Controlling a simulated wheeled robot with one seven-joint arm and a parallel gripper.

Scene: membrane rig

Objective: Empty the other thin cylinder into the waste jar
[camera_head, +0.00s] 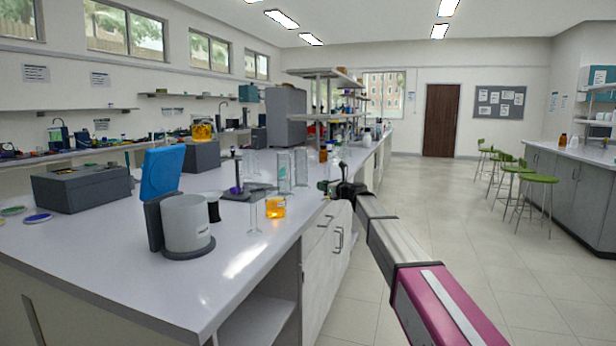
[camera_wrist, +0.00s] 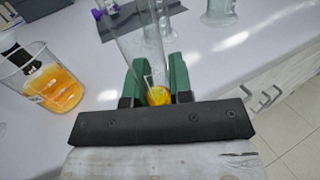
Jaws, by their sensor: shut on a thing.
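My gripper (camera_wrist: 156,80), with green fingers, is shut on a thin clear cylinder (camera_wrist: 132,42) with a little yellow-orange liquid at its bottom. In the head view my gripper (camera_head: 328,186) is small, at the right edge of the bench, and the held cylinder is hard to make out there. Another thin clear cylinder (camera_head: 254,216) stands on the bench and looks empty.
A beaker of orange liquid (camera_head: 275,208) stands between the thin cylinder and my gripper; it also shows in the wrist view (camera_wrist: 50,85). Taller clear cylinders (camera_head: 284,172) stand behind it. A grey box (camera_head: 85,187) is at the left.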

